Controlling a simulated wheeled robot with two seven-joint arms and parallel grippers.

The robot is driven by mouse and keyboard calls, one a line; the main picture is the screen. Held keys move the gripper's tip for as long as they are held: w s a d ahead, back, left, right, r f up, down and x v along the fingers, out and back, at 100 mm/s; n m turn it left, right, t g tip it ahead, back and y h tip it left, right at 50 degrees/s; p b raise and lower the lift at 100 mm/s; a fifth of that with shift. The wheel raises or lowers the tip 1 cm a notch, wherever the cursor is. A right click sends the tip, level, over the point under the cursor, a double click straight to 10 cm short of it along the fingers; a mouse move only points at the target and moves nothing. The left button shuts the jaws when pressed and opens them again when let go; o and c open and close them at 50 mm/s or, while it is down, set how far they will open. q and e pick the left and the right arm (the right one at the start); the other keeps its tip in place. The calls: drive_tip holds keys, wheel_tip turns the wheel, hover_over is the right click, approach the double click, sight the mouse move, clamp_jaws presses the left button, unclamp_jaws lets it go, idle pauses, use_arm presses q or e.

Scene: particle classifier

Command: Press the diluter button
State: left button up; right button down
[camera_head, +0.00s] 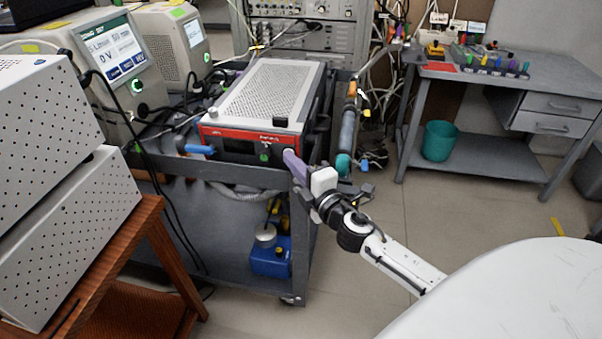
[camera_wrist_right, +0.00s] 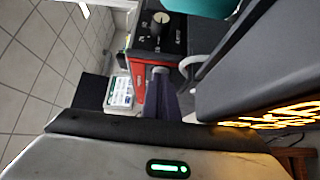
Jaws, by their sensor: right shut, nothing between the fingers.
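The diluter appears to be the box with a perforated light top and a red and black front (camera_head: 230,134), on the grey cart. A small green button (camera_head: 264,156) shows on its front, right of the middle. My right gripper (camera_head: 289,158), with purple fingers, is shut and empty, near the right end of that front. I cannot tell whether it touches. In the right wrist view my fingers (camera_wrist_right: 160,80) point at the red and black front (camera_wrist_right: 139,92). A round knob (camera_wrist_right: 161,18) shows there; the green button cannot be made out. My left gripper is not in view.
The cart (camera_head: 225,225) has a raised rim, hoses around the box and a blue container (camera_head: 270,260) below. A grey desk (camera_head: 470,80) and teal bin (camera_head: 440,140) stand right. Open floor lies between.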

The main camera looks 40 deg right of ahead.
use_arm(q)
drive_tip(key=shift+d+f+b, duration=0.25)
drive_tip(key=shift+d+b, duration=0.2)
drive_tip(key=shift+b, duration=0.35)
use_arm(e)
drive_tip(key=s+a, duration=0.4)
drive_tip(key=s, duration=0.8)
drive_tip(key=shift+s+a, duration=0.15)
drive_tip(key=shift+a, duration=0.15)
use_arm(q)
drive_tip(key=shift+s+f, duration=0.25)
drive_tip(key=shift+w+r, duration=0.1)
use_arm(e)
drive_tip(key=s+a+f+m+g+y, duration=0.1)
drive_tip(key=s+a+f+m+g, duration=0.2)
drive_tip(key=s+a+f+m, duration=0.2)
drive_tip(key=s+a+f+m+g+y, duration=0.2)
drive_tip(key=s+a+f+m+g, duration=0.1)
drive_tip(key=f, duration=0.9)
drive_tip(key=s+a+f+m+g+y, duration=0.2)
drive_tip(key=s+a+f+m+g, duration=0.1)
drive_tip(key=s+a+f+m, duration=0.3)
wheel_tip(320, 180, down, 3)
drive_tip(key=shift+s+a+f+m, duration=0.1)
drive_tip(key=shift+s+a+m, duration=0.2)
drive_tip(key=shift+s+a, duration=0.75)
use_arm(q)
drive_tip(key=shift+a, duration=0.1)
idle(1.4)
